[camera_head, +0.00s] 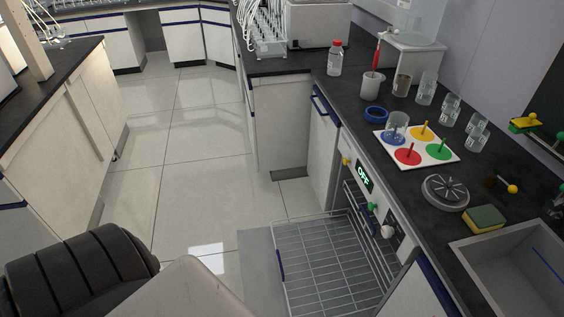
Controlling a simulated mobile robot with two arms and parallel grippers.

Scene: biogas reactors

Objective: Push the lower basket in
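The lower basket (318,262) is a white wire rack at the bottom centre-right. It is pulled out of the dishwasher under the right counter, over the lowered grey door (258,268). A small blue piece (281,265) sits at the basket's left edge. The basket looks empty in the part that shows, and its near end is cut off by the picture's bottom edge. The dishwasher's front panel has a green-lit "OFF" display (364,178). Neither of my grippers is in view.
The counter above holds several glass beakers (427,88), a white board with coloured discs (439,152), a round grey drain piece (445,192), a sponge (485,219) and a sink (520,262). An island cabinet (70,125) stands left. The tiled floor between is clear.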

